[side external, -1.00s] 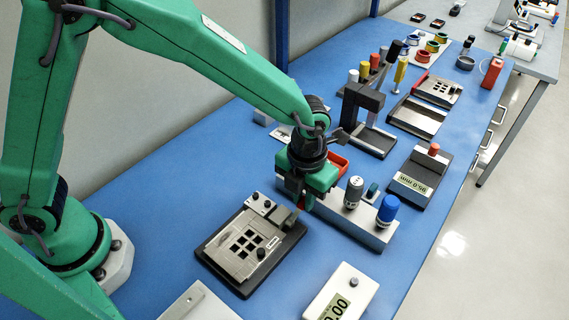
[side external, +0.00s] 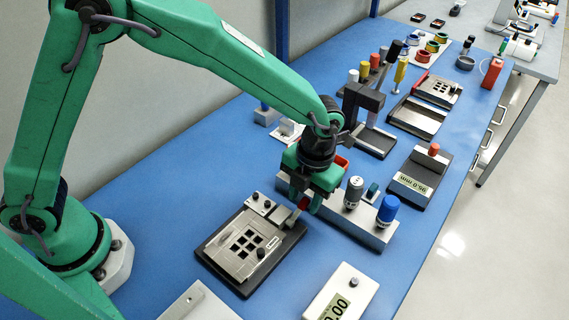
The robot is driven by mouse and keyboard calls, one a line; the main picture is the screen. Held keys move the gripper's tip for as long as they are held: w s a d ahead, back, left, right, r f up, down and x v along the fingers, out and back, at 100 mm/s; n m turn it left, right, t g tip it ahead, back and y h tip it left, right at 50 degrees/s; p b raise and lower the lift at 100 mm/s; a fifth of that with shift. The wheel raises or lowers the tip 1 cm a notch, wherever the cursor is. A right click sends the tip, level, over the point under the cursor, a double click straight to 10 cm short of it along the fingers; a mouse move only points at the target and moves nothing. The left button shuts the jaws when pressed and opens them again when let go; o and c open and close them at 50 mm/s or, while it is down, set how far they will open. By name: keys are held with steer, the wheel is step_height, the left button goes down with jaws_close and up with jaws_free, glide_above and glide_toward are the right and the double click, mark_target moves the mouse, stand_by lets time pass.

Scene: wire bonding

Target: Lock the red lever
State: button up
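The near bonding fixture (side external: 222,262) is a dark base with a metal plate and several square windows. A short red lever handle (side external: 303,203) shows at its far right corner, beside a metal clamp block. My gripper (side external: 306,204) is directly over that corner, pointing down. Its green fingers stand apart, with the red handle between or just in front of them. I see no clear contact. The lever's pivot and lower part are partly hidden by the gripper. A second, similar fixture (side external: 440,92) with a red lever (side external: 421,81) stands at the far right.
A metal block with grey and blue knobs (side external: 388,208) stands close right of my gripper. A white display box (side external: 340,295) is in front, and a dark press frame (side external: 362,100) stands farther back. Blue table is clear at left.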

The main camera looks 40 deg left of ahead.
mark_target(304, 202)
steer(key=shift+r, duration=0.15)
steer(key=shift+w+d+r, duration=0.15)
steer(key=shift+w+r, duration=0.05)
steer(key=shift+r, duration=1.7)
steer(key=shift+w+d+r, duration=0.1)
steer(key=shift+w+r, duration=0.05)
steer(key=shift+r, duration=1.7)
steer(key=shift+s, duration=0.15)
steer(key=shift+s+a+t+h, duration=0.2)
steer(key=shift+s+t+h, duration=0.1)
steer(key=shift+s+t, duration=0.15)
steer(key=shift+f, duration=3.9)
steer(key=shift+c, duration=0.2)
jaws_close()
